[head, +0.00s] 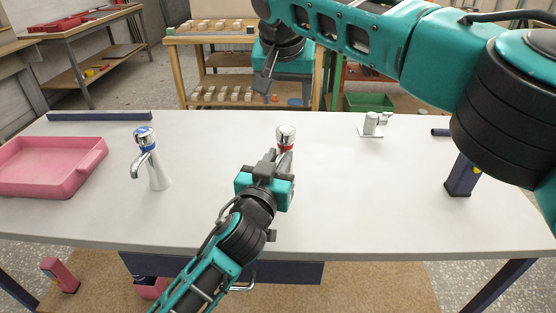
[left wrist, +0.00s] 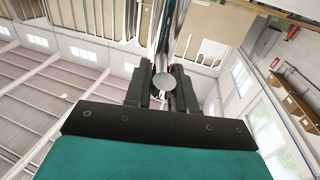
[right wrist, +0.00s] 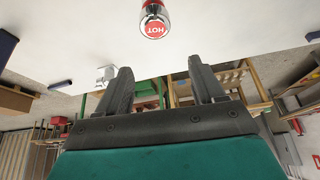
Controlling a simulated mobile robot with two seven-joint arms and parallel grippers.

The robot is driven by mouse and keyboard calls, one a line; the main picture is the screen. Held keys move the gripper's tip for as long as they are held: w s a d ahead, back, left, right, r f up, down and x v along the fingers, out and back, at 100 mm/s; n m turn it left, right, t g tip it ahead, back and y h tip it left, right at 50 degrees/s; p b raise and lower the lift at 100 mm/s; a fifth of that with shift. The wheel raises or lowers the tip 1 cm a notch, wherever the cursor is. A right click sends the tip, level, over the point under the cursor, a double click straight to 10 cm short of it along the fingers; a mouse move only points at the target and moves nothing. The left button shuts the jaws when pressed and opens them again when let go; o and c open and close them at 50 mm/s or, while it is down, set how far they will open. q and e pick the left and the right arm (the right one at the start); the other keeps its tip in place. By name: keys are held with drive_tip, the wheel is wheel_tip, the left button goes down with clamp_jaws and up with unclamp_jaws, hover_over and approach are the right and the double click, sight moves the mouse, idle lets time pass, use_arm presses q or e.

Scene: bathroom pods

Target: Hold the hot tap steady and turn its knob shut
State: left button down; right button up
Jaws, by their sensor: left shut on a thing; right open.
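The hot tap stands upright on the white counter (head: 345,215), mid-table. Its chrome knob (head: 286,133) with a red ring shows above my left gripper (head: 268,168). The knob's red HOT label (right wrist: 155,29) faces the right wrist camera. My left gripper is shut on the tap below the knob and hides most of its body. In the left wrist view, a round chrome end (left wrist: 166,81) sits between the fingers. My right gripper (head: 268,86) is open and empty, apart from the knob, above and beyond it in the head view. Its spread fingers show in the right wrist view (right wrist: 160,85).
A blue-ringed tap (head: 147,160) stands left of the hot tap. A pink tray (head: 80,180) lies at the far left. A small chrome fitting (head: 373,123) stands at the back right, near a dark blue stand (head: 461,178). The counter between them is bare.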

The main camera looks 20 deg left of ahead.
sight(285, 130)
drive_tip(key=shift+s+a+f, duration=0.1)
drive_tip(key=shift+f, duration=4.35)
drive_tip(key=shift+c, duration=0.2)
drive_tip(key=c, duration=0.6)
drive_tip(key=o, duration=0.6)
